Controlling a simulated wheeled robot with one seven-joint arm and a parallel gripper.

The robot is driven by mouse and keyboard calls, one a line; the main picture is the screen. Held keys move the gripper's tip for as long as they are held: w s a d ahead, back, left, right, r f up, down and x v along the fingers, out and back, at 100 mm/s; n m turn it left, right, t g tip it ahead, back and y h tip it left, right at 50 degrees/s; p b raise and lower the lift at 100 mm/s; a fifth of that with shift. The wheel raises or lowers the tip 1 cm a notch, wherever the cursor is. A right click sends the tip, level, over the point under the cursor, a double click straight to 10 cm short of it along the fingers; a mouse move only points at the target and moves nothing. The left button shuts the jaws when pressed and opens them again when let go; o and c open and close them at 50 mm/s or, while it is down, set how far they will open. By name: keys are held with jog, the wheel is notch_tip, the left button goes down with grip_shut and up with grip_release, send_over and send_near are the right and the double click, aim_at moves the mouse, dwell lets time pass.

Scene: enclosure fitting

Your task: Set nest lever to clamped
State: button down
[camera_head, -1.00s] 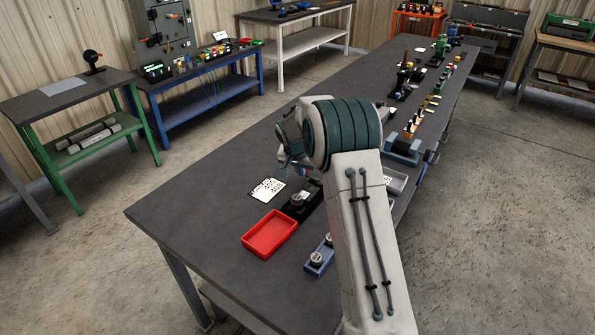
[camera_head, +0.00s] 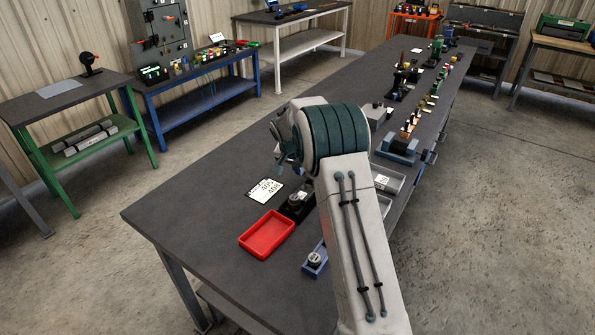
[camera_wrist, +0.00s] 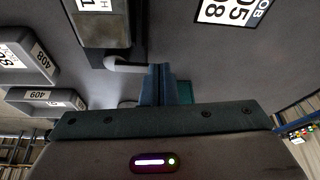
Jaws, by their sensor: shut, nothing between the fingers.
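In the wrist view, the nest (camera_wrist: 103,28) is a dark block with a grey plate and a white label, at the upper left. A grey bent lever (camera_wrist: 126,65) sticks out from its lower edge toward my fingers. My gripper (camera_wrist: 160,72) is shut and empty, its blue fingertips just right of the lever's end; I cannot tell if they touch. In the head view, the black nest (camera_head: 297,205) with a silver round part is partly hidden by my arm, and the lever cannot be made out.
A job card (camera_head: 265,190) lies left of the nest, a red tray (camera_head: 266,235) in front. Grey trays labelled 408 (camera_wrist: 30,58) and 409 (camera_wrist: 48,100) show in the wrist view. The bench's left side is clear.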

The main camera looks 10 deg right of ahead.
jog(key=shift+w+d+f+m+b, duration=0.1)
jog(key=shift+w+m+b, duration=0.45)
jog(key=shift+m, duration=0.35)
jog(key=shift+w+d+m+g+h, duration=0.25)
jog(key=shift+w+m+g+h, duration=0.2)
jog(key=shift+m, duration=0.45)
jog(key=m, duration=0.2)
jog(key=w+d+m+g+p, duration=0.1)
jog(key=shift+w+d+r+m+h, duration=0.15)
jog(key=shift+d+r+m+h, duration=0.05)
jog(key=shift+m+h, duration=0.2)
jog(key=d+m+g, duration=0.1)
jog(key=w+d+m+p, duration=0.1)
jog(key=m, duration=0.1)
jog(key=shift+g, duration=0.35)
jog(key=shift+w+d+f+m, duration=0.1)
jog(key=shift+d+m, duration=0.2)
jog(key=shift+d, duration=0.8)
jog(key=shift+p, duration=0.3)
